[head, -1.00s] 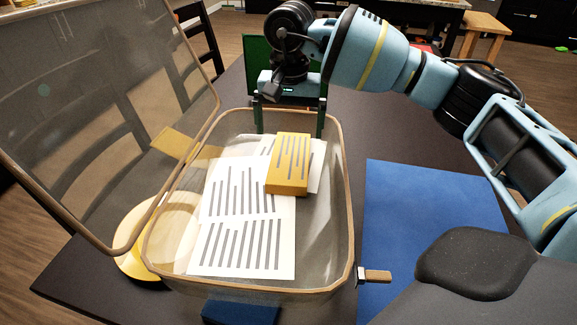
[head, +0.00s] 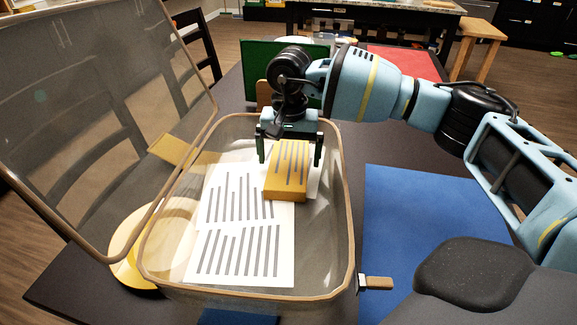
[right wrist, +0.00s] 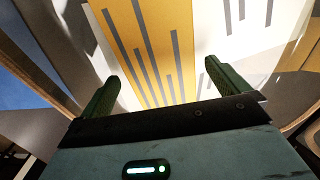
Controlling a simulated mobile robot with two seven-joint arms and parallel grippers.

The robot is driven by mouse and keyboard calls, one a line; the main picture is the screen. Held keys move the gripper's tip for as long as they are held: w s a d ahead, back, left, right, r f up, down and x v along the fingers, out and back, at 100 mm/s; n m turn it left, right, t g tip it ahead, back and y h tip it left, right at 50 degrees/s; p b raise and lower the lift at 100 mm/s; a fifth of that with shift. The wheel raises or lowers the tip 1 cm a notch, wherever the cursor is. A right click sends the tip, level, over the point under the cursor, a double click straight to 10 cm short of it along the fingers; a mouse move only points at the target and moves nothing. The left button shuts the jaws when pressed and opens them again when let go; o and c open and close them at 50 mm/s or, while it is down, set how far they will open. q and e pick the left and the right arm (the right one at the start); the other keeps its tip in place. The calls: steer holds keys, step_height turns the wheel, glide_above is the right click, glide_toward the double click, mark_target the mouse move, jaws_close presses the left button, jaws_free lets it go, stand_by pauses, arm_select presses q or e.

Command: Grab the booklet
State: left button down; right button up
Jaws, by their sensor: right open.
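The booklet seems to be the thick yellow block with dark stripes (head: 287,178), lying on white striped sheets (head: 240,250) inside a clear, brown-rimmed container (head: 347,215). My right gripper (head: 290,160) is open and empty, pointing down inside the container at the booklet's far end. In the right wrist view, the striped yellow face (right wrist: 150,40) shows between and beyond the two green fingers (right wrist: 162,78), with a white sheet to its right. I cannot tell whether the fingers touch it. My left gripper is not in view.
The container's transparent lid (head: 90,110) stands open at the left. A yellow disc (head: 125,245) lies partly under it. A green panel (head: 250,62) stands behind the container. A blue mat (head: 420,215) covers the table at the right; a latch (head: 375,283) sticks out there.

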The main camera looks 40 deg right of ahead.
mark_target(289, 161)
steer(key=shift+f, duration=0.45)
steer(key=c, duration=1.1)
step_height(289, 161, up, 10)
steer(key=p, duration=0.1)
